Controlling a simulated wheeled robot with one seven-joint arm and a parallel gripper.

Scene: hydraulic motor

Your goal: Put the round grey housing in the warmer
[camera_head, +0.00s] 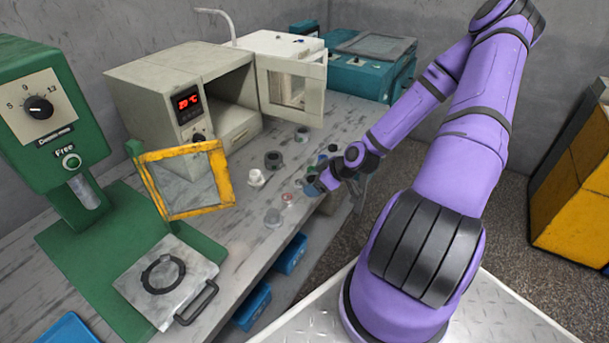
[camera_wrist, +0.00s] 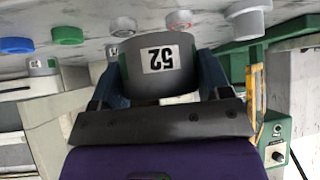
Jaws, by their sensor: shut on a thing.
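The round grey housing (camera_wrist: 160,85), labelled 52, is between the blue fingers of my gripper (camera_wrist: 158,72) in the wrist view, which looks upside down. The gripper is shut on it. In the head view my gripper (camera_head: 325,180) is at the right edge of the bench, beside several small parts; the housing is hard to make out there. The warmer (camera_head: 165,82) is a beige box at the back left with a red display. Its door (camera_head: 297,88) stands open to the right, and the chamber (camera_head: 232,115) shows part of its inside.
Several small parts stand on the bench (camera_head: 350,115), including a dark grey ring (camera_head: 273,160), a white part (camera_head: 256,178) and a light grey part (camera_head: 273,217). A green press (camera_head: 50,110) with a yellow-framed guard (camera_head: 188,180) stands at the left. A teal machine (camera_head: 375,72) is at the back.

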